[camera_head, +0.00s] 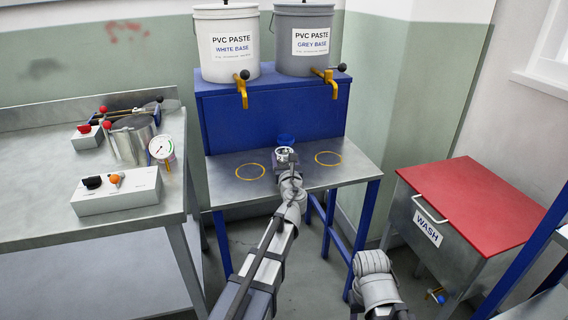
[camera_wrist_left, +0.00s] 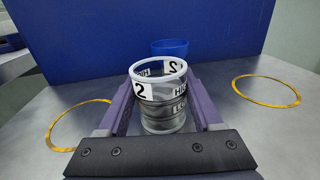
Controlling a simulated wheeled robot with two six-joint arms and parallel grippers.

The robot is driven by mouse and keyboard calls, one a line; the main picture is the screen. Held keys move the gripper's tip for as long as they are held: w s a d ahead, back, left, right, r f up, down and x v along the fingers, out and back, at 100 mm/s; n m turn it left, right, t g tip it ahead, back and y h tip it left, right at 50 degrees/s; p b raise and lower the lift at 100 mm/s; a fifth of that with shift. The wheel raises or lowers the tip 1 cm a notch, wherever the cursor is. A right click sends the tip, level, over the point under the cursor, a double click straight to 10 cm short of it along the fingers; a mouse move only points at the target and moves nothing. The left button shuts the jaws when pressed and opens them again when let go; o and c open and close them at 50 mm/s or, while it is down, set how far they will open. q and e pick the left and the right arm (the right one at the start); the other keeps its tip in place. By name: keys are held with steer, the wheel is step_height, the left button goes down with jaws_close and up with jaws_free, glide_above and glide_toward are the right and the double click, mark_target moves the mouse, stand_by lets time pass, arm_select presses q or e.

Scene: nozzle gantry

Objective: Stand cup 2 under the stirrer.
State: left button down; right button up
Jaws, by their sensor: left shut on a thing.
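Cup 2 (camera_wrist_left: 158,118) is a clear cup with a white rim, a "2" label and HIGH and lower level marks. It stands upright between the purple fingers of my left gripper (camera_wrist_left: 163,115), which is shut on it. In the head view the cup (camera_head: 285,152) shows small at the end of my left arm, over the middle of the steel table (camera_head: 213,186). My left gripper (camera_head: 286,158) partly hides it there. I cannot make out the stirrer for certain.
A blue cup (camera_wrist_left: 170,47) stands behind cup 2. Yellow rings (camera_head: 250,172) (camera_head: 328,158) mark the table under the taps of the white (camera_head: 226,60) and grey (camera_head: 303,60) paste buckets. A steel pot (camera_head: 130,143) and control box (camera_head: 117,195) occupy the left bench. A red-lidded wash tank (camera_head: 470,200) stands right.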

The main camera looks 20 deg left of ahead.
arm_select(q)
steer(key=shift+r, duration=0.1)
steer(key=c, duration=0.5)
jaws_free()
steer(key=shift+f, duration=0.25)
steer(key=o, duration=0.5)
steer(key=shift+r, duration=0.1)
steer(key=shift+c, duration=0.2)
steer(key=shift+r, duration=0.2)
steer(key=v, duration=1.2)
